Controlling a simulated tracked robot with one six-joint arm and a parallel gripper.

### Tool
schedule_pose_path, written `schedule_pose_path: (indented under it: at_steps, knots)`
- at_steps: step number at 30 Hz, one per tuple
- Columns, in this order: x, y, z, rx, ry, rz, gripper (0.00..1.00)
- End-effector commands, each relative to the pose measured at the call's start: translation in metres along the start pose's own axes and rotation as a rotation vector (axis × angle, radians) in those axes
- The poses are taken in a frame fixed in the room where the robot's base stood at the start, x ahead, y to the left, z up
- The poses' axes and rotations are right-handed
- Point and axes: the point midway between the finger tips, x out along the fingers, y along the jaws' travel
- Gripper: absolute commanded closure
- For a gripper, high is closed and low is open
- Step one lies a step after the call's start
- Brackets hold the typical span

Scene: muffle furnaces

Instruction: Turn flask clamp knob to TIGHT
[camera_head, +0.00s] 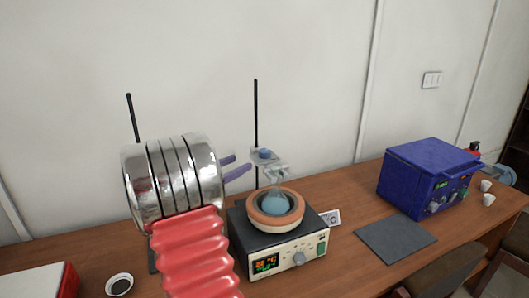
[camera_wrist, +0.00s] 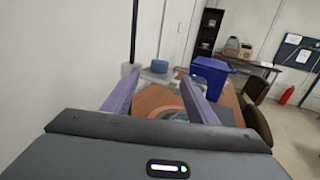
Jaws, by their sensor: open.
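The blue clamp knob (camera_head: 264,153) sits on top of a pale grey flask clamp (camera_head: 272,163) on a thin black rod. Under the clamp, a flask with blue content (camera_head: 275,203) stands in a round orange-rimmed heating bowl (camera_head: 257,214). My gripper (camera_head: 241,167) points at the knob from the left, its purple fingers apart and empty. In the wrist view, the knob (camera_wrist: 160,66) shows beyond and between the open fingertips (camera_wrist: 160,78), apart from them. I cannot read any TIGHT marking, so the knob's setting is unclear.
The bowl rests on a heater box (camera_head: 290,254) with a lit display and a dial. A blue furnace (camera_head: 420,178) and a dark grey mat (camera_head: 395,241) lie to the right. Black rods (camera_head: 256,110) rise near the wall.

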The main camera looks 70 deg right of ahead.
Motion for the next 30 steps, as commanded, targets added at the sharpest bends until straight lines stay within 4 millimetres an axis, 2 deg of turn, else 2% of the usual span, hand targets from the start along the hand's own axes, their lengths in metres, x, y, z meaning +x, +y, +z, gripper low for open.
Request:
schedule_pose_path:
  at_steps: [5,10,30]
  knots:
    - [0.005,0.0,0.0,0.001,0.001,-0.001,0.47]
    - [0.02,0.0,-0.001,0.001,0.002,-0.002,0.47]
    - [0.12,0.0,-0.001,0.001,0.001,-0.002,0.47]
